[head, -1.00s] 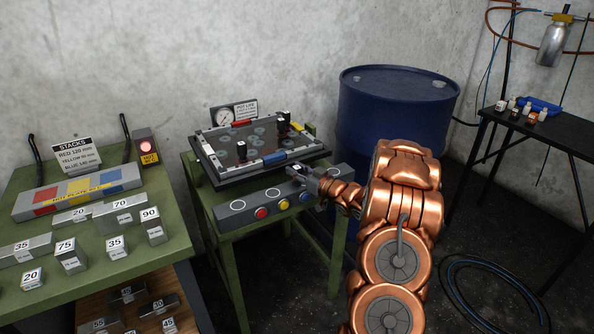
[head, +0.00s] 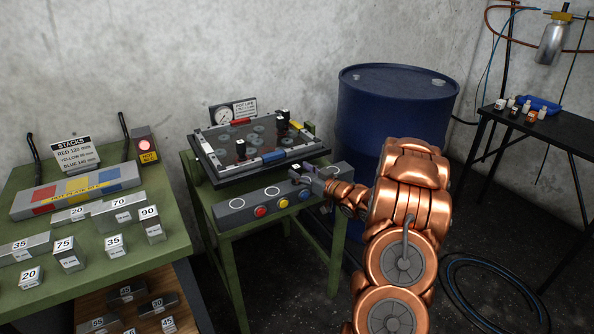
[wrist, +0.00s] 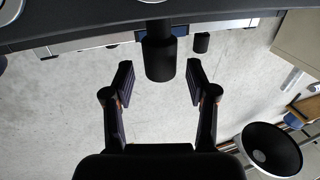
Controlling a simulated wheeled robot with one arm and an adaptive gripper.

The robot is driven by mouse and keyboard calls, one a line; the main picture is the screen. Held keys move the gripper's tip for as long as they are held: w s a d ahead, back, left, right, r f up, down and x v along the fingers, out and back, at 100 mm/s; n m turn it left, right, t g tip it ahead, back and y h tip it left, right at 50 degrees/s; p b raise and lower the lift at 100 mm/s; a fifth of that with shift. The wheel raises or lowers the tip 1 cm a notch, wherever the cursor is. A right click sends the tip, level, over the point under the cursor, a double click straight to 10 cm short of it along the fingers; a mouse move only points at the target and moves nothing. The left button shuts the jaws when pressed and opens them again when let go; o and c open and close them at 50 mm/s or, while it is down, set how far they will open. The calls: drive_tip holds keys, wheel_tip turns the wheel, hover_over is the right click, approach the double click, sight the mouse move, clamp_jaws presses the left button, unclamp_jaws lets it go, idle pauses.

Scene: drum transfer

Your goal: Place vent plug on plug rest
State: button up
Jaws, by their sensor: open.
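My gripper (head: 304,178) is open near the front right corner of the dark board (head: 206,166). A small dark plug with a pale top (head: 295,167) shows just beyond the fingertips in the head view. In the wrist view a black cylinder (wrist: 160,60) stands between the open fingers of my gripper (wrist: 160,82), with a gap on both sides. A narrower neck joins it to a dark edge. I cannot tell for certain which piece is the vent plug or the plug rest. A grey panel with white rings (head: 237,204) lies in front of the board.
Other black knobs (head: 241,147) stand on the board. Red, yellow and blue buttons (head: 283,201) sit along the panel. A blue drum (head: 385,110) stands behind my arm. A green bench with labelled blocks (head: 68,250) is at left, a black table (head: 560,128) at right.

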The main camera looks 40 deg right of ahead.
drive_tip(key=s+d+b, duration=0.1)
drive_tip(key=s, duration=0.8)
drive_tip(key=shift+s+d, duration=0.25)
drive_tip(key=shift+d, duration=0.05)
drive_tip(key=a+r+m+g+h, duration=0.2)
drive_tip(key=a+r+g+h, duration=0.15)
drive_tip(key=g+h, duration=0.4)
drive_tip(key=s+a+g+y, duration=0.2)
drive_tip(key=s+a+g, duration=0.4)
drive_tip(key=s+a, duration=0.9)
drive_tip(key=s+a+g+y, duration=0.2)
drive_tip(key=s+a+g, duration=0.4)
drive_tip(key=s+a, duration=0.9)
drive_tip(key=s, duration=0.5)
drive_tip(key=shift+s+a+r, duration=0.3)
drive_tip(key=shift+s+a, duration=0.05)
drive_tip(key=shift+s, duration=0.05)
wheel_tip(320, 180, up, 6)
drive_tip(key=p, duration=0.6)
drive_tip(key=shift+r, duration=0.15)
